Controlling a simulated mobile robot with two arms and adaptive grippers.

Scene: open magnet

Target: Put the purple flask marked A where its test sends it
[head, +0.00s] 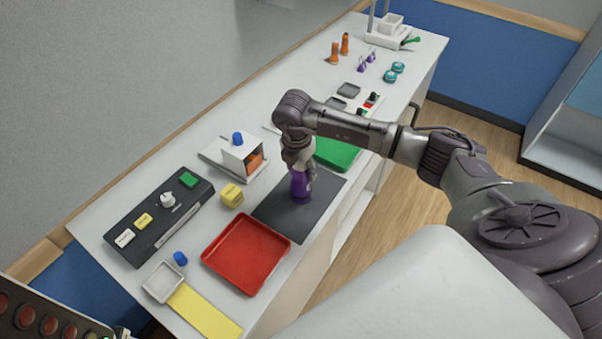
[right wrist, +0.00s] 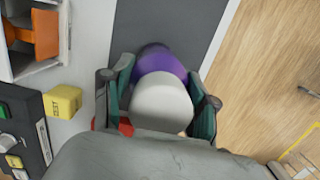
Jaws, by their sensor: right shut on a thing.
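A purple flask (head: 300,187) with a white top stands upright at the dark grey mat (head: 268,217) in the head view; I cannot tell if it touches the mat. My right gripper (head: 299,164) comes down over it and is shut on its upper part. In the right wrist view the purple body (right wrist: 162,62) and rounded white top lie between the two green-padded fingers (right wrist: 160,85). The letter A is not visible. A red tray (head: 222,275) lies in front of the mat and a green tray (head: 338,153) behind it. My left gripper is not seen.
A white box (head: 238,152) with a blue knob and an orange part, a yellow block (head: 232,195) and a black button panel (head: 150,232) stand to the left. Orange bottles (head: 334,54), small purple flasks (head: 362,64) and teal pieces (head: 391,75) stand at the far end.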

